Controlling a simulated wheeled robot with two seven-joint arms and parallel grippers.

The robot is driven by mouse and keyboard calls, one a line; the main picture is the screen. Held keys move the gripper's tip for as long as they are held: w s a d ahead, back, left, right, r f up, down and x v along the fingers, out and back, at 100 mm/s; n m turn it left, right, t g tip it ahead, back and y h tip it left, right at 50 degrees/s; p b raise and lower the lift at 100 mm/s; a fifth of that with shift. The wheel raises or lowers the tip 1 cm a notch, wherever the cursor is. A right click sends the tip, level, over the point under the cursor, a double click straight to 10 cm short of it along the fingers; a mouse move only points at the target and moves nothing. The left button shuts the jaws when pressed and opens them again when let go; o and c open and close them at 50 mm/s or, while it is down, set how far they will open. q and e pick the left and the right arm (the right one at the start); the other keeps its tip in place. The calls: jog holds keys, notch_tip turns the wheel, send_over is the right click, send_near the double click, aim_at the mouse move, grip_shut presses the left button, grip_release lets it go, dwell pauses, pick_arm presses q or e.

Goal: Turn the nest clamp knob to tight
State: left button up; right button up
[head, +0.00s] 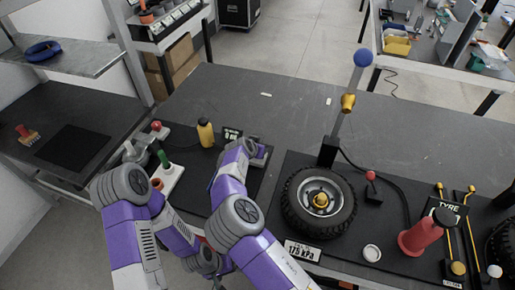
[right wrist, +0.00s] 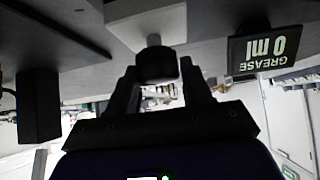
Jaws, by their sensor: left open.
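In the right wrist view, a dark faceted knob (right wrist: 157,64) on a pale stem sits between the tips of my right gripper (right wrist: 158,78), one finger on each side. I take it for the nest clamp knob, but no label confirms it. I cannot tell whether the fingers press on it. In the head view my right gripper (head: 260,154) is beside the 0 ml sign (head: 232,134), and the knob is hidden. My left gripper (head: 217,281) is low at the front edge of the bench, open and mostly hidden by my arms.
A tyre (head: 340,201), lever (head: 345,105) and red cylinder (head: 420,235) are right. The back of the bench (head: 285,110) is mostly clear.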

jog(key=o, duration=0.3)
notch_tip(320, 180, up, 10)
jog(key=shift+f+p, duration=0.1)
jog(key=shift+p, duration=0.65)
